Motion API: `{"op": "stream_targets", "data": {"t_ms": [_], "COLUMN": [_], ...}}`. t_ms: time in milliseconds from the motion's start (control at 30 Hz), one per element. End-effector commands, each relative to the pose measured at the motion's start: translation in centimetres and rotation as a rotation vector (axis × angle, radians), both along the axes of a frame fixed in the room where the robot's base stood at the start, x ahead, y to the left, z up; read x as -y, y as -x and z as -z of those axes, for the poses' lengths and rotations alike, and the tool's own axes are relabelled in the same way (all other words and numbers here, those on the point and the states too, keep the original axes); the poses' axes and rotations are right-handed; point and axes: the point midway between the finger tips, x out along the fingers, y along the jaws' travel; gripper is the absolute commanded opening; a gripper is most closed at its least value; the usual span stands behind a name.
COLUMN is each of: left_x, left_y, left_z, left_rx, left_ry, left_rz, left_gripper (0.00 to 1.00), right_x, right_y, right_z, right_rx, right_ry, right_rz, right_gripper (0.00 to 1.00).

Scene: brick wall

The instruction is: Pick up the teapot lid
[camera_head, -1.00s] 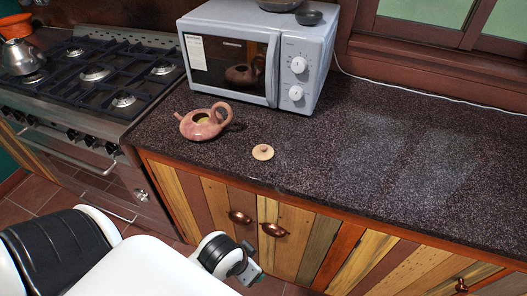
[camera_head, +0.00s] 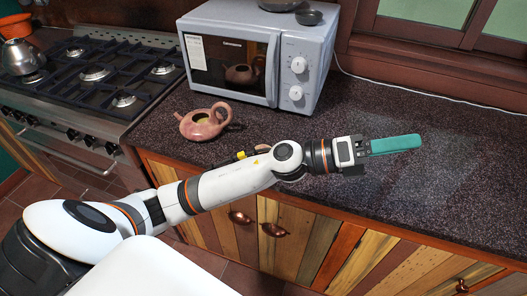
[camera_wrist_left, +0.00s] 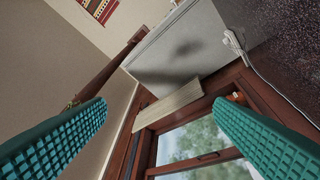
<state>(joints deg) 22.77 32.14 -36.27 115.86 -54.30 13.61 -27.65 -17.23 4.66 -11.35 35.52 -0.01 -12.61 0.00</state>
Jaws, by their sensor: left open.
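The pinkish-brown teapot (camera_head: 203,121) stands open on the dark speckled counter, in front of the microwave. The lid (camera_head: 262,148) lies on the counter to the right of the teapot and is mostly hidden behind my left arm; only a small upper piece shows. My left gripper (camera_head: 412,141) has teal fingers and is held out over the counter, well to the right of the lid and pointing right. In the left wrist view the two ridged fingers (camera_wrist_left: 160,108) are wide apart with nothing between them. My right gripper is not in view.
The grey-white microwave (camera_head: 258,55) stands behind the teapot. A gas stove (camera_head: 90,75) with a kettle (camera_head: 20,56) is at the left. Wooden cabinets are below the counter's front edge. The counter (camera_head: 460,190) is clear at the right.

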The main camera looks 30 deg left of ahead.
Motion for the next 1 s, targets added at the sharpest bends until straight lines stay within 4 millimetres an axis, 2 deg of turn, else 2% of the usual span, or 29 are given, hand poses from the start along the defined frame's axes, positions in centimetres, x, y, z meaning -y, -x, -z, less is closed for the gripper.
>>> {"op": "stream_targets", "data": {"t_ms": [33, 67, 167, 200, 267, 367, 400, 500, 600, 700, 767, 1000], "left_x": [0.8, 1.1, -0.3, -2.0, -5.5, -12.8, -15.8, -22.4, -26.8, -28.9, -29.4, -29.5], "left_y": [0.3, 0.6, 0.5, 0.0, -1.0, -2.7, -3.2, -3.9, -3.9, -3.7, -3.6, -3.5], "left_z": [0.7, 1.6, 5.6, 7.2, 9.3, 11.1, 11.2, 10.4, 9.3, 8.9, 9.3, 13.4], "left_rx": [0.146, 0.222, 0.434, 0.496, 0.556, 0.574, 0.556, 0.479, 0.398, 0.349, 0.335, 0.333], "left_ry": [-0.188, -0.300, -0.689, -0.849, -1.084, -1.433, -1.551, -1.776, -1.907, -1.967, -1.980, -1.980], "left_rz": [0.085, 0.138, 0.311, 0.379, 0.475, 0.623, 0.673, 0.776, 0.844, 0.882, 0.892, 0.897], "left_gripper": [0.77, 0.77, 0.77, 0.77, 0.77, 0.77, 0.77, 0.77, 0.77, 0.77, 0.77, 0.77], "right_x": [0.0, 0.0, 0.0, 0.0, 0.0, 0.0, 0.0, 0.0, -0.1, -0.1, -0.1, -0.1], "right_y": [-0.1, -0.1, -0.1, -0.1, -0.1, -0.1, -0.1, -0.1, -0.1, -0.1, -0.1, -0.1], "right_z": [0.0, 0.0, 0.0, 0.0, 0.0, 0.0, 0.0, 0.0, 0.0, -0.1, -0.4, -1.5], "right_rx": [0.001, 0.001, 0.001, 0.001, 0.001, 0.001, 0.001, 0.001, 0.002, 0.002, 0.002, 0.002], "right_ry": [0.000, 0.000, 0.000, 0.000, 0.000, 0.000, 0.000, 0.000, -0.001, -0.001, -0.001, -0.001], "right_rz": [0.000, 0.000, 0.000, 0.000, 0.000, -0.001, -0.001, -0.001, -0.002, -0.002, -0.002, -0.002], "right_gripper": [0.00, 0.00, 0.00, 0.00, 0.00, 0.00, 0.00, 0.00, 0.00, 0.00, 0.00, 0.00]}}
